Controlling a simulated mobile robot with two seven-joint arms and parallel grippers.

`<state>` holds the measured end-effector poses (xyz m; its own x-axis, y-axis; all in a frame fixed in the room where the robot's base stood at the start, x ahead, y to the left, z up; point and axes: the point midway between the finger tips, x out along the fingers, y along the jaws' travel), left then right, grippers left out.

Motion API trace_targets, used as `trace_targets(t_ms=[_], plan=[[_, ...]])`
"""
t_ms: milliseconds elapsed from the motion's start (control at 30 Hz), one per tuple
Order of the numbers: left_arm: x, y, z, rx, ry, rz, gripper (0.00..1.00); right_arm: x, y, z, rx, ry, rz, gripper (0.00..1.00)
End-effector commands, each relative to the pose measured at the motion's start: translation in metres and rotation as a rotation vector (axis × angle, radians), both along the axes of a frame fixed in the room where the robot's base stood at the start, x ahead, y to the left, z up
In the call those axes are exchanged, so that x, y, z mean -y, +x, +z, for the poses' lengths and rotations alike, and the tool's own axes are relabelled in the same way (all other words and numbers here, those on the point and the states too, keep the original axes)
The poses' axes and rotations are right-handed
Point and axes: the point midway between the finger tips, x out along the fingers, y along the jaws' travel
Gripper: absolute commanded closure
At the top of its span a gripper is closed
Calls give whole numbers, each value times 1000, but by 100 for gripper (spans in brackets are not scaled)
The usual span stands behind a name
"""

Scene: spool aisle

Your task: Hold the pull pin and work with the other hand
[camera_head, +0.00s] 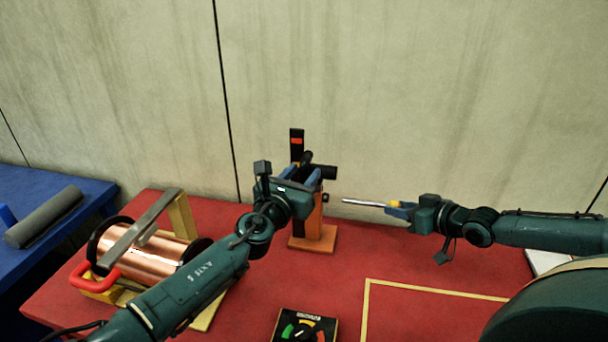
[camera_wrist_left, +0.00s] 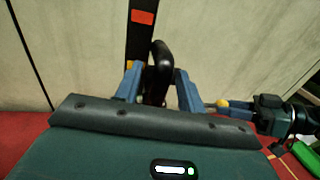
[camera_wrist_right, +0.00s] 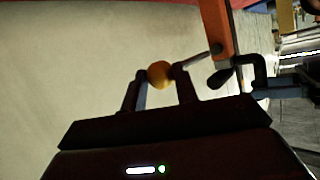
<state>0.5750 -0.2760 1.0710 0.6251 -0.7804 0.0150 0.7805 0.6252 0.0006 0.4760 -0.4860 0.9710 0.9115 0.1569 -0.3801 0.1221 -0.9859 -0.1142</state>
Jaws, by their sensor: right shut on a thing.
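An orange stand (camera_head: 318,240) with a black upright and a red mark rises from the red table. A black looped handle (camera_wrist_left: 160,62) sits at its top. My left gripper (camera_head: 291,178) is at the stand, its blue fingers apart on either side of the handle, with slight gaps. My right gripper (camera_head: 398,207) is shut on the yellow knob of the pull pin (camera_head: 364,203). The pin is a silver rod pointing left at the stand. In the head view its tip is apart from the stand. The knob shows between the fingers in the right wrist view (camera_wrist_right: 160,73).
A copper spool (camera_head: 148,257) with a red handle (camera_head: 82,279) stands on the table at left. A dial box (camera_head: 304,328) lies at the front, beside a yellow-outlined area (camera_head: 430,289). A blue table (camera_head: 47,193) with a grey roll (camera_head: 44,217) is far left.

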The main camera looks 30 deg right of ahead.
Motion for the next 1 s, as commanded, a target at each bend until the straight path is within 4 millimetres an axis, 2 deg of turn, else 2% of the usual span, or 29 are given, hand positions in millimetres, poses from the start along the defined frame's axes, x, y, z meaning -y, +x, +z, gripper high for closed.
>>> trace_targets(t_ms=[233, 567, 1000], plan=[[8, 5, -5, -12, 7, -1, 61, 1, -1, -1, -3, -1, -3, 100], [9, 6, -5, -13, 9, -2, 61, 1, -1, -1, -3, -1, -3, 100], [9, 6, -5, -12, 8, -1, 97, 1, -1, -1, -3, -1, -3, 100]])
